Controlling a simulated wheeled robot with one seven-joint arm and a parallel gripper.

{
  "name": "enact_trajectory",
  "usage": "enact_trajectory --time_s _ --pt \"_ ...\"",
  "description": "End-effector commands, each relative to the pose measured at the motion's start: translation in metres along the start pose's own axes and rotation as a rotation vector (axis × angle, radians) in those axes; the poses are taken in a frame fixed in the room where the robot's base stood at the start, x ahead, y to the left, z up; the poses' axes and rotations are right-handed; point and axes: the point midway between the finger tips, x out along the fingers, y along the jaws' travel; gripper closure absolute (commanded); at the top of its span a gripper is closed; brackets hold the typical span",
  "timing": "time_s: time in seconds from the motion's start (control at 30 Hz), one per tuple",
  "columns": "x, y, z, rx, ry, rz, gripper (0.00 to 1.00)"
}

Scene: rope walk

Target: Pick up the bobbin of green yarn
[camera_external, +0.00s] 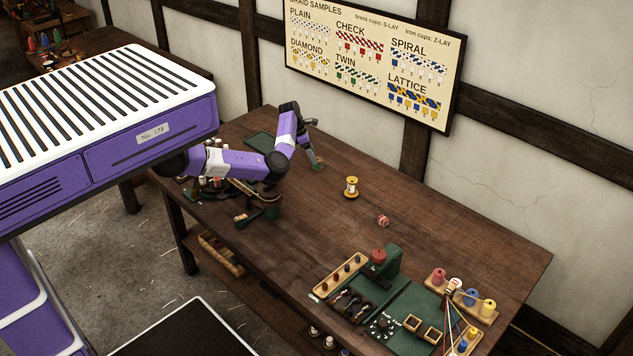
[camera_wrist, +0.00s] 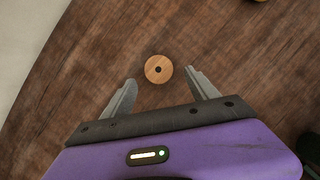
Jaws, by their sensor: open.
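The bobbin of green yarn (camera_external: 319,167) stands upright on the table near its back edge, small and partly covered by my gripper in the external view. In the wrist view I look down on a round, light wooden bobbin end (camera_wrist: 150,74) with a dark hole in its middle; its yarn is hidden below. My gripper (camera_external: 315,160) is just above and beside the bobbin. In the wrist view my gripper (camera_wrist: 160,77) is open, with one finger on each side of the disc and a gap to both. Nothing is held.
A dark green tray (camera_external: 260,141) lies left of my gripper. Braiding gear fills the table's near right end. The wooden table (camera_external: 300,215) is clear around the bobbin.

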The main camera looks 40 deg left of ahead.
Motion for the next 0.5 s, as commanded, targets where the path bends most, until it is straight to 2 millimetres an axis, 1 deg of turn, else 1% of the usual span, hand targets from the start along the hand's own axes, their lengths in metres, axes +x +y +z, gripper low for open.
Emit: enact_trajectory --time_s 0.17,0.3,0.4,0.5 --pt "0.018 0.000 0.001 0.002 0.000 -0.001 0.32" --pt "0.040 -0.001 0.001 0.002 0.000 -0.001 0.32" --pt "0.052 0.000 0.001 0.001 0.000 0.000 0.32" --pt "0.058 0.000 0.001 0.001 -0.001 0.000 0.32"
